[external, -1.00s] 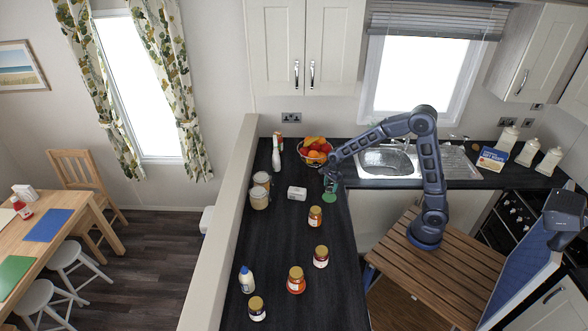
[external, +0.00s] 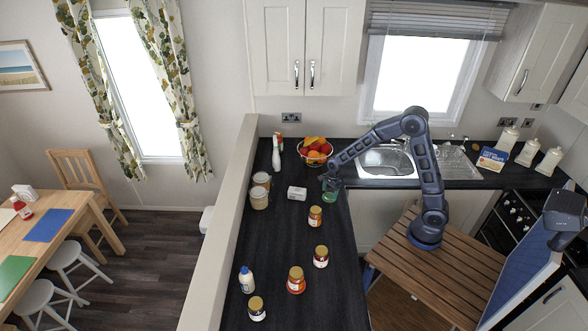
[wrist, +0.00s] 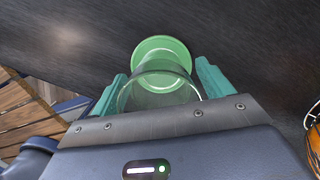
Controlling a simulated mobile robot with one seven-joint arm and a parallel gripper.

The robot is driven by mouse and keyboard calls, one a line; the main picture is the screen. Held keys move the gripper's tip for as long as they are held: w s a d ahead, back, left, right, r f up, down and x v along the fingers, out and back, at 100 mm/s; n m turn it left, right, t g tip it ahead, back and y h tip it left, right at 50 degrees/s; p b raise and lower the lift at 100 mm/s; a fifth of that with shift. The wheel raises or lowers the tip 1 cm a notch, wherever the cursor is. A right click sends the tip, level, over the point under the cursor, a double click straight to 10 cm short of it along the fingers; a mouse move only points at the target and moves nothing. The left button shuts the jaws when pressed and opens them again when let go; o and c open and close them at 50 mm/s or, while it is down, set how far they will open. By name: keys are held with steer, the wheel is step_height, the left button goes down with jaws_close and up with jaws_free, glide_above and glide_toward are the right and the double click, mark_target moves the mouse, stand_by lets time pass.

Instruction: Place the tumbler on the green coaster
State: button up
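The tumbler (wrist: 160,92) is clear glass and sits between the two teal fingers of my gripper (wrist: 160,75) in the wrist view. The fingers appear to press on its sides. The round green coaster (wrist: 162,44) lies on the dark worktop just beyond the tumbler's far end, seen partly through the glass. I cannot tell whether the base touches it. In the external view my gripper (external: 331,181) is over the right edge of the worktop, and the tumbler (external: 333,196) looks small and greenish below it, covering most of the coaster.
A fruit bowl (external: 315,151) stands close behind my gripper. The sink (external: 386,161) is to the right.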

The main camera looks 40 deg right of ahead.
steer(key=shift+r, duration=0.1)
step_height(320, 180, up, 12)
steer(key=d, duration=0.1)
steer(key=s+d+r+n+t, duration=0.1)
steer(key=s+d+r+n, duration=0.4)
steer(key=s+d+r, duration=0.3)
steer(key=s+d+r+n+t, duration=0.1)
steer(key=s+d+n, duration=0.3)
steer(key=s, duration=0.3)
steer(key=s+d+r+n+t+h, duration=0.1)
steer(key=s+d+n, duration=0.3)
steer(key=s, duration=0.4)
steer(key=s+d+r+n+t, duration=0.1)
steer(key=s+d+r+n, duration=0.2)
steer(key=s+n, duration=0.3)
steer(key=shift+s+d+n, duration=0.3)
steer(key=shift+s+d, duration=0.2)
steer(key=shift+s, duration=0.75)
